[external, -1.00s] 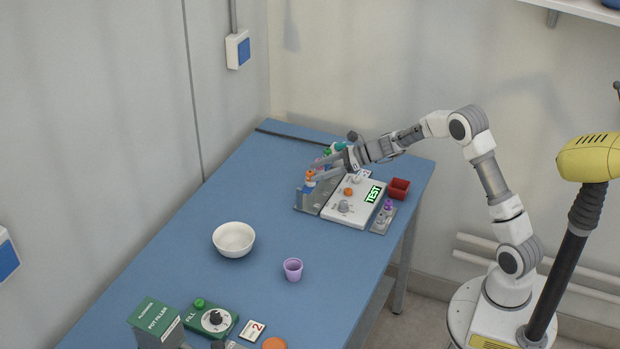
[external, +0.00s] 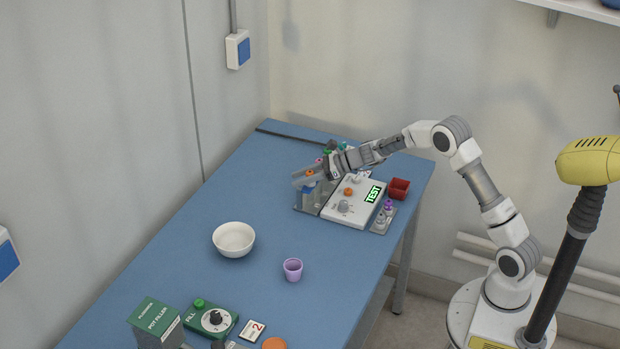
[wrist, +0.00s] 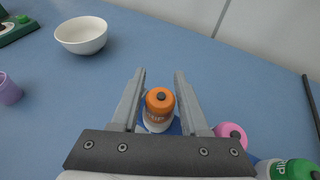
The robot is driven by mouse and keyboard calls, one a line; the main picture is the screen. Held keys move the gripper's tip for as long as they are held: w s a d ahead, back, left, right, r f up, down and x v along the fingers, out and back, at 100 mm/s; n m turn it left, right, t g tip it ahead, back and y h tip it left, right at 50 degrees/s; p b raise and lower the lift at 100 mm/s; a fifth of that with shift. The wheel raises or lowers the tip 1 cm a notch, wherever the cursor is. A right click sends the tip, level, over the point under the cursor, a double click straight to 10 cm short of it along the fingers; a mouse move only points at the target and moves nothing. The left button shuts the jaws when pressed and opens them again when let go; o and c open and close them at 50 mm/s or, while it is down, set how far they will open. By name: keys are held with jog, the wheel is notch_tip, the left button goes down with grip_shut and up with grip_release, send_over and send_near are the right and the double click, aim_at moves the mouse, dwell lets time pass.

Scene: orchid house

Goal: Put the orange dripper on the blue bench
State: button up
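The orange dripper (wrist: 158,110), a white bottle with an orange cap, stands in the rack at the far end of the blue bench (external: 190,255). Its cap also shows in the external view (external: 310,172). My gripper (wrist: 158,82) is open, with one finger on each side of the orange dripper. In the wrist view there are visible gaps between the fingers and the cap. A pink-capped dripper (wrist: 230,132) and a green-capped dripper (wrist: 295,170) are to the right of it in the wrist view. The lower part of the orange dripper is partly hidden.
A tester box (external: 365,212) with a lit TEST display stands beside the rack, near a red container (external: 399,188). A white bowl (external: 233,240) and a purple cup (external: 293,269) stand mid-bench. A green pot filler (external: 158,325) is at the near end. Bare bench lies between the bowl and rack.

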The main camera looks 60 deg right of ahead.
grip_shut()
jog(key=shift+r, duration=0.1)
